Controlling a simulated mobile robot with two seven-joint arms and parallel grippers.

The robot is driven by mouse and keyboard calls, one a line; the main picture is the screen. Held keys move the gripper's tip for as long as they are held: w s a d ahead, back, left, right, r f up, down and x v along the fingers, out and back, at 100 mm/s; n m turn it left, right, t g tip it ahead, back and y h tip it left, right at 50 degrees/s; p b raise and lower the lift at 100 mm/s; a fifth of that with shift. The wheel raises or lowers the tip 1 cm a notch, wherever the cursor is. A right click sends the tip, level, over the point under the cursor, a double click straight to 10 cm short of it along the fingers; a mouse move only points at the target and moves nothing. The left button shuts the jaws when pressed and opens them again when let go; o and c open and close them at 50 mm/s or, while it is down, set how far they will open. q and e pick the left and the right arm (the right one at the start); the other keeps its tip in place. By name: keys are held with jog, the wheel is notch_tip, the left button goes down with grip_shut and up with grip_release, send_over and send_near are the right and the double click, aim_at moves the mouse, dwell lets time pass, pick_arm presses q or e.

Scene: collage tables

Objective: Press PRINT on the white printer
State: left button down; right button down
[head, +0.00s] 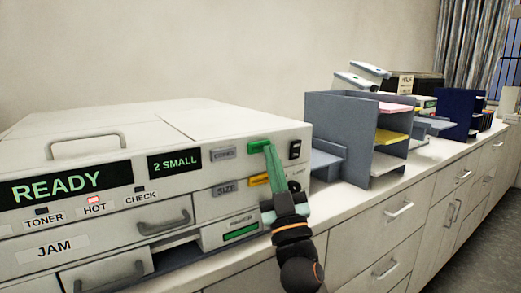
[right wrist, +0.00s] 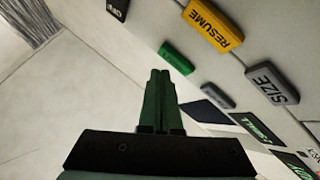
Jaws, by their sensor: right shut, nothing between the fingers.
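The white printer (head: 170,125) stands on the left of the counter; its displays read READY and 2 SMALL. A green button (head: 257,146) sits at the upper right of its front; its lettering is not readable. It also shows in the right wrist view (right wrist: 176,58). My right gripper (head: 268,148), with green fingers, is shut and empty. Its fingertips overlap the green button in the head view and lie just below it in the right wrist view (right wrist: 160,74). I cannot tell whether they touch it. My left gripper is out of view.
A yellow RESUME button (right wrist: 215,27), a grey SIZE button (right wrist: 272,83), a grey COPIES button (head: 223,154) and a black switch (head: 295,150) surround the green button. The HOT lamp (head: 94,200) glows red. A grey paper sorter (head: 338,135) stands right of the printer.

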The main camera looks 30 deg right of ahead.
dwell(0.8)
dwell(0.9)
jog(key=shift+w, duration=0.15)
jog(key=shift+w, duration=0.3)
jog(key=shift+w+b, duration=0.35)
jog(key=shift+w, duration=0.1)
dwell(0.7)
jog(key=shift+s, duration=0.1)
jog(key=shift+s+p, duration=0.3)
jog(key=shift+s, duration=0.5)
